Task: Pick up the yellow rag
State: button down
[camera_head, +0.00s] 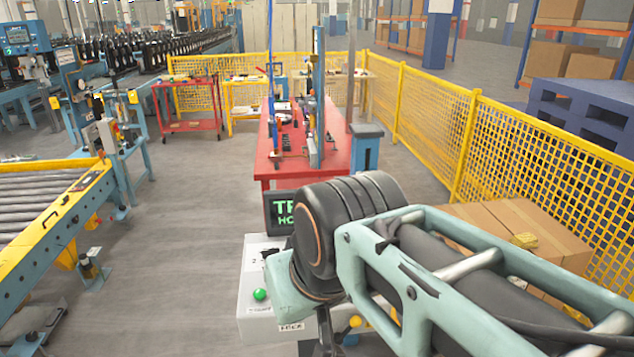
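A small crumpled yellow thing (524,240), which looks like the yellow rag, lies on top of the cardboard boxes (480,217) at the right, beside the yellow mesh fence. It is small in the picture, so its folds are hard to make out. My teal and black arm crosses the lower right and covers part of the boxes. My gripper is not in view, so I cannot see its fingers or whether it holds anything.
The yellow mesh fence (490,140) runs behind the boxes. A red workbench (268,165) with tools stands ahead. A roller conveyor (40,205) is at the left. Blue pallets (580,105) stand beyond the fence. The grey floor (185,230) between conveyor and bench is clear.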

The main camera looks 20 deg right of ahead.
aim_at(527, 240)
jog(key=z, duration=2.15)
jog(key=i+l+u, duration=0.1)
jog(key=i, duration=0.35)
jog(key=i+l+u, duration=0.1)
jog(key=i+l, duration=0.25)
jog(key=i, duration=0.1)
